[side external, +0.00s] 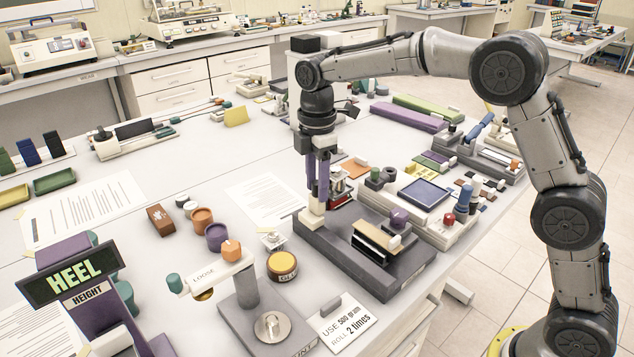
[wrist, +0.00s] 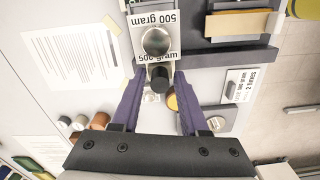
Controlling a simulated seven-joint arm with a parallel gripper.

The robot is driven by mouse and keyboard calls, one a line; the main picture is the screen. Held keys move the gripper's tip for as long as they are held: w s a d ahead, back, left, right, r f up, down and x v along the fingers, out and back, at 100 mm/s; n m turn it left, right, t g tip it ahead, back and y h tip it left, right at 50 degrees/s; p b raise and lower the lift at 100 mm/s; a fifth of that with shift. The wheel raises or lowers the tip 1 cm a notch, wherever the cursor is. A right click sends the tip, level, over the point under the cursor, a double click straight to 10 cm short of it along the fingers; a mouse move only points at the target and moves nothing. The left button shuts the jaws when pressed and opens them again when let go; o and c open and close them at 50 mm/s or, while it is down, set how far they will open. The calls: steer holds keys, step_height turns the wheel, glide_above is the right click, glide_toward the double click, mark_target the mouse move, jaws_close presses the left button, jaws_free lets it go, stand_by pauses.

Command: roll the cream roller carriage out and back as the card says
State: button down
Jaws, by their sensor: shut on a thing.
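My gripper (side external: 317,195) points down at the back left corner of the grey base plate (side external: 330,250). Its purple fingers are closed on the cream roller carriage (side external: 312,217), which shows as an upright pale block under the fingertips. In the wrist view, a black cylinder (wrist: 160,77) lies between the fingers (wrist: 158,84), beside a silver disc (wrist: 156,41) on a piece marked "500 gram". The carriage's underside is hidden.
A yellow tin (side external: 282,266), the grey stand with a LOOSE arm (side external: 215,270) and several cups are left of the plate. A paper sheet (side external: 262,200) lies flat behind them.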

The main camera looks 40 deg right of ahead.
stand_by(0.4)
steer(key=s, duration=1.5)
steer(key=shift+s, duration=0.15)
steer(key=c, duration=0.7)
jaws_free()
steer(key=shift+s, duration=0.1)
steer(key=shift+r, duration=0.15)
step_height(320, 180, up, 14)
steer(key=shift+f, duration=0.15)
